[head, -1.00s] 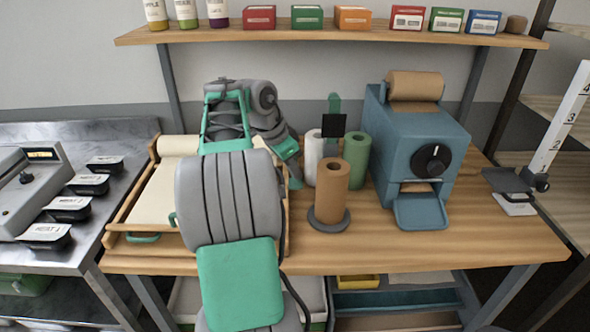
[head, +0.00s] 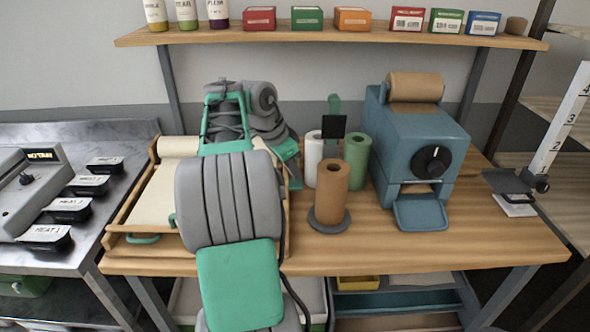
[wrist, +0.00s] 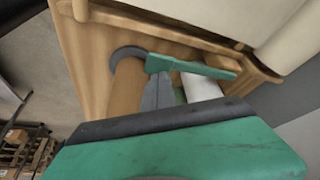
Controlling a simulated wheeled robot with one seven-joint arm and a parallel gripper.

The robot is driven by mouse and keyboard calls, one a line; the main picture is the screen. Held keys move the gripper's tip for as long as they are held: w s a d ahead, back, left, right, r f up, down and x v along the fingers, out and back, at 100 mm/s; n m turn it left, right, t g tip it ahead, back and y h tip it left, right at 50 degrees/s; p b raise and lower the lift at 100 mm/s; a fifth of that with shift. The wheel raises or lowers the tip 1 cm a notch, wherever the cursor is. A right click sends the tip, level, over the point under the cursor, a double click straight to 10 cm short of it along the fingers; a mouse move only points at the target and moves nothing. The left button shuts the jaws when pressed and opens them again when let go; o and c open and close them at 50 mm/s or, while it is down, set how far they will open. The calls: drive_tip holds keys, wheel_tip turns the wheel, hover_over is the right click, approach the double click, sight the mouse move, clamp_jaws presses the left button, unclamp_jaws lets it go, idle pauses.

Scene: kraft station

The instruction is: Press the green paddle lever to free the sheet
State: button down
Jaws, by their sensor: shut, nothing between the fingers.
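A cream sheet (head: 152,198) lies in the wooden tray (head: 112,228) on the bench, left of middle. A green handle (head: 143,239) shows at the tray's front left. In the wrist view, a green paddle lever (wrist: 205,68) stretches along the wooden frame, beside the cream paper (wrist: 212,14). My gripper (wrist: 157,80) is shut and empty, its grey fingertips at the left end of the green paddle. I cannot tell whether they touch it. In the head view, my arm covers much of the tray, and the fingertips cannot be made out.
A brown roll (head: 332,185) on a grey base, a white roll (head: 312,160) and a green roll (head: 356,158) stand right of my arm. A blue dispenser (head: 425,145) stands beyond them. The bench front right is clear. A shelf (head: 330,36) with boxes runs above.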

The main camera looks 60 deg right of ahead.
sight(292, 185)
drive_tip(key=shift+f, duration=0.15)
idle(0.5)
drive_tip(key=shift+f+b, duration=2.85)
drive_tip(key=shift+f, duration=0.35)
drive_tip(key=shift+r, duration=0.15)
wheel_tip(292, 185, up, 11)
drive_tip(key=p, duration=1.1)
